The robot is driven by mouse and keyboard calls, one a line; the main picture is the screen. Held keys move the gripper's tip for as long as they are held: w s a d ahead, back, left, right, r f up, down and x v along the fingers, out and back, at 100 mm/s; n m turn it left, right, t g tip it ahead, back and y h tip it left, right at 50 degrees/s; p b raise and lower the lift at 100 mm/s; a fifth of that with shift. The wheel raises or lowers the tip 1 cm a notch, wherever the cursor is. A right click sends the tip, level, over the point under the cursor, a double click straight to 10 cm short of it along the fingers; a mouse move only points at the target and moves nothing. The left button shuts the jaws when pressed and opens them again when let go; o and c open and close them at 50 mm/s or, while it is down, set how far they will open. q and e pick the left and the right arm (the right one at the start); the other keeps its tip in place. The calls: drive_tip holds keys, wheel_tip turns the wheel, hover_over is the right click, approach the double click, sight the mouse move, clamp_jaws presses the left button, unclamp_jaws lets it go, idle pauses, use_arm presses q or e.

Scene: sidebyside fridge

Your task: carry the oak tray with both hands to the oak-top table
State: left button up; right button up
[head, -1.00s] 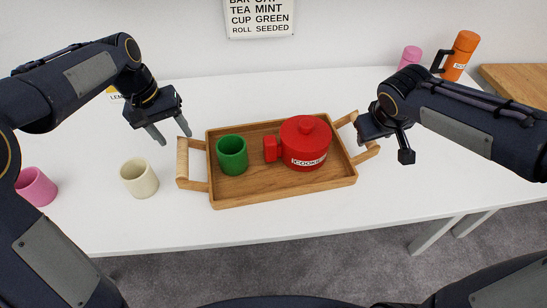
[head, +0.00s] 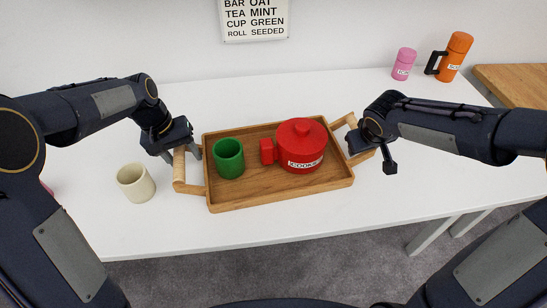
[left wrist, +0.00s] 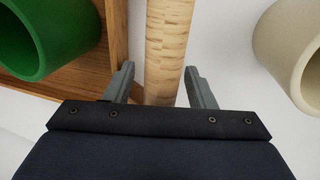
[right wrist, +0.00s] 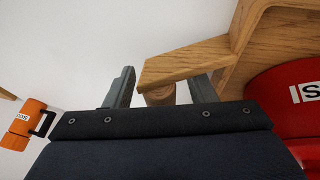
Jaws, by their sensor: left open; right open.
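The oak tray (head: 240,200) lies on the white table with a pale bar handle at each end. It bears a green cup (head: 229,158) and a red lidded pot (head: 302,146). My left gripper (head: 184,153) is open at the left handle (head: 181,170). In the left wrist view the handle (left wrist: 168,50) runs between the open fingers (left wrist: 162,85). My right gripper (head: 362,151) is at the right handle. In the right wrist view its fingers (right wrist: 162,88) are open, with the handle's end (right wrist: 185,62) between them. The oak-top table (head: 515,85) shows at the right edge.
A cream cup (head: 136,183) stands left of the tray, close to my left gripper. A pink mug (head: 403,64) and an orange flask (head: 455,57) stand at the back right. The white tabletop (head: 300,90) behind the tray is clear.

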use_arm(q)
clamp_jaws()
use_arm(e)
clamp_jaws()
